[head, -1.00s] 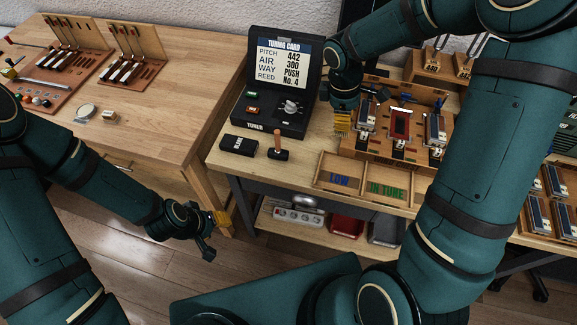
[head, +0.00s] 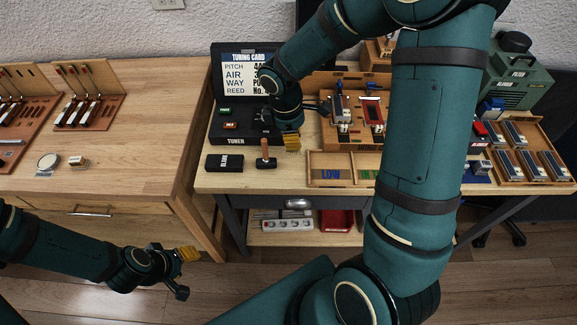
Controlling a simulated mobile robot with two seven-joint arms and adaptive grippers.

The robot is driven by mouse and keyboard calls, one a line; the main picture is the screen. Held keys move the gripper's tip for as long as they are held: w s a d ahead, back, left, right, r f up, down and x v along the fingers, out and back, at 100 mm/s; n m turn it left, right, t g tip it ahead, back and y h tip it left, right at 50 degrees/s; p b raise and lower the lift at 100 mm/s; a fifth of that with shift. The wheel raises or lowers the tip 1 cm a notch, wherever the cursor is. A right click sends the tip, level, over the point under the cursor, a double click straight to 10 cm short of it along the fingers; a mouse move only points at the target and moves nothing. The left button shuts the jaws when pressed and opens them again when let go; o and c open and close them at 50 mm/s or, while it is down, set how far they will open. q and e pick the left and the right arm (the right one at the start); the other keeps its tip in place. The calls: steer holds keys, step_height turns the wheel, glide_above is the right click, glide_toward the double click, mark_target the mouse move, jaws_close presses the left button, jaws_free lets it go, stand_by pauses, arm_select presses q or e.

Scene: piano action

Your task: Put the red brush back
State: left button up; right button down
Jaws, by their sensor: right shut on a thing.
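My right gripper (head: 292,143) hangs fingers down over the front of the middle bench, between the black tuner and the wooden two-part tray. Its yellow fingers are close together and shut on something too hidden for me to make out. I cannot pick out a red brush in any view. A short tool with a wooden handle and dark head (head: 265,154) stands just left of the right gripper. My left gripper (head: 188,254) is low at the left, over the floor and away from the benches. Whether its yellow fingers are open or shut is unclear.
The tuner (head: 230,128) with its card stands behind, partly covered by my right arm. A black block (head: 225,163) lies in front of it. The tray (head: 316,167) and a wooden stand with a red part (head: 373,111) are to the right. The left bench (head: 130,150) has clear room.

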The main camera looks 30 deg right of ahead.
step_height(320, 180, down, 9)
steer(key=shift+d+b, duration=0.1)
steer(key=shift+b, duration=0.7)
steer(key=shift+f, duration=0.2)
steer(key=c, duration=1.1)
jaws_free()
steer(key=shift+r, duration=0.1)
steer(key=shift+r, duration=0.35)
steer(key=r, duration=0.3)
steer(key=a+r+p, duration=0.1)
steer(key=r, duration=0.3)
steer(key=w+r+p, duration=0.1)
steer(key=r, duration=0.3)
steer(key=shift+a+r, duration=0.25)
steer(key=shift+a, duration=0.05)
